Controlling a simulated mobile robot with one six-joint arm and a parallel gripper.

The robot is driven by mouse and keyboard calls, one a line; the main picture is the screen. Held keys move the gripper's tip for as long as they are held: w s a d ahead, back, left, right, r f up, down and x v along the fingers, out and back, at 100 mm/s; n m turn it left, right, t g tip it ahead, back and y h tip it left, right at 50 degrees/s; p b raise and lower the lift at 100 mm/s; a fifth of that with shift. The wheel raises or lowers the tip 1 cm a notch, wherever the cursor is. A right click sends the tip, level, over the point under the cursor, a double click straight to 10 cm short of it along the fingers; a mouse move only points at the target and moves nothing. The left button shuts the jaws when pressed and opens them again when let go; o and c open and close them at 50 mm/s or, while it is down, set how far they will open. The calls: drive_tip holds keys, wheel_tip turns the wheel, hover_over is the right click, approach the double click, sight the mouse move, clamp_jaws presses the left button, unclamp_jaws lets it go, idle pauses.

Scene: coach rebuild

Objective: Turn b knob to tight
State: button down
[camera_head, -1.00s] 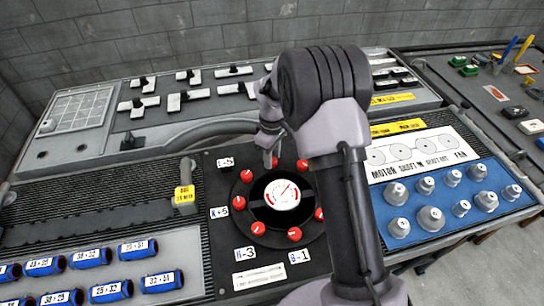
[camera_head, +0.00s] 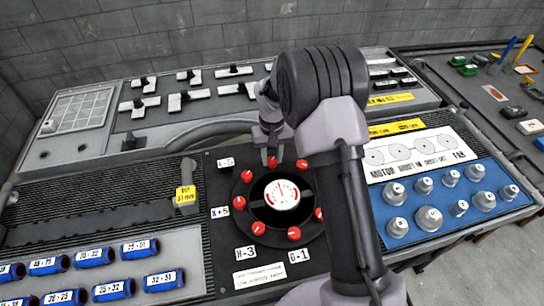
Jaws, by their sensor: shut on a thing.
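A round black dial panel (camera_head: 262,236) carries several red knobs in a ring around a white gauge (camera_head: 281,196) with a red scale. The gauge needle points nearly straight up. My gripper (camera_head: 272,154) reaches down from behind my arm and is shut on the top red knob (camera_head: 272,163) of the ring. The fingers partly cover that knob. Other red knobs show at the left (camera_head: 247,177) and bottom (camera_head: 294,233). My arm hides part of the ring's right side.
Blue cylinders (camera_head: 90,255) lie in rows at the lower left. A blue board with grey caps (camera_head: 429,218) is at the right. A yellow tag (camera_head: 186,196) stands left of the dial. A raised panel with white pieces (camera_head: 195,95) lies behind.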

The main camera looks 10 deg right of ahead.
sight(272, 160)
drive_tip(key=m, duration=0.4)
drive_tip(key=shift+m+b, duration=0.4)
drive_tip(key=shift+m, duration=2)
drive_tip(key=c, duration=1)
unclamp_jaws()
drive_tip(key=shift+c, duration=0.2)
wheel_tip(272, 160, up, 18)
drive_tip(key=p, duration=0.5)
drive_tip(key=shift+f+p, duration=0.25)
drive_tip(key=shift+p, duration=0.1)
